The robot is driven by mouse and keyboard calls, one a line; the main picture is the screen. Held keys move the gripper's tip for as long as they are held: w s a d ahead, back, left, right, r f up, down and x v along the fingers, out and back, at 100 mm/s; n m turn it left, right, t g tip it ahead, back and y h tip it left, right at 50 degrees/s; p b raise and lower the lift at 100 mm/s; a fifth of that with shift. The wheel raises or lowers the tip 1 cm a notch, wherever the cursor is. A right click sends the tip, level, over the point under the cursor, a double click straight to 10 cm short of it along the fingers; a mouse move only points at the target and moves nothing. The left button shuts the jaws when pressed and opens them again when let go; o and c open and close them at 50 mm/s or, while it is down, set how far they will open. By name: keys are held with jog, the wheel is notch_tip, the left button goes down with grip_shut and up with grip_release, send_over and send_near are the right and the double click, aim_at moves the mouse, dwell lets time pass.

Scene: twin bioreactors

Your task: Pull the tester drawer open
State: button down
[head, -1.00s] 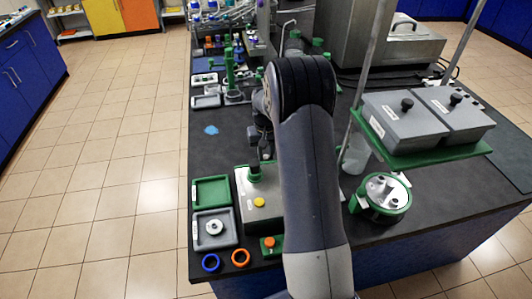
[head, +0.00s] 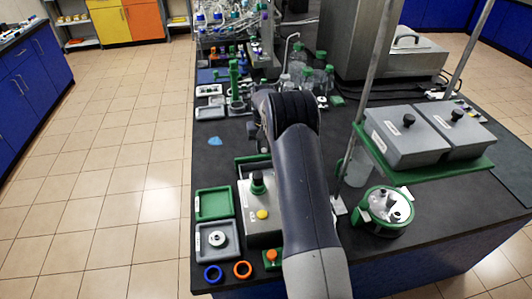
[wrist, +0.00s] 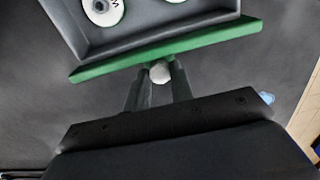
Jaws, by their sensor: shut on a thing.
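The tester (head: 262,228) is a grey box with a dark green-based knob and a yellow button on top, at the front of the dark bench in the head view. Its drawer stands out on the far side, with a green front (head: 253,159). In the wrist view the drawer is a grey tray (wrist: 140,40) holding two white discs, one cut off by the frame. Its green front (wrist: 215,37) carries a round white knob (wrist: 160,75). My gripper (wrist: 159,70) is shut on this knob. In the head view my arm hides part of the drawer and the gripper.
A green tray (head: 214,204) and a grey tray (head: 217,240) lie left of the tester. Blue (head: 213,274) and orange (head: 242,270) rings lie in front. A green-based metal device (head: 386,212) and a shelf with two grey boxes (head: 402,137) stand right. Bench beyond the drawer is clear near a blue patch (head: 214,141).

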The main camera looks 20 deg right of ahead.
jog(key=shift+w+d, duration=0.2)
jog(key=shift+w, duration=0.75)
jog(key=c, duration=1.2)
grip_release()
jog(key=shift+c, duration=0.2)
jog(key=shift+s, duration=0.1)
notch_tip(320, 180, up, 11)
jog(key=b, duration=0.1)
jog(key=shift+f, duration=0.2)
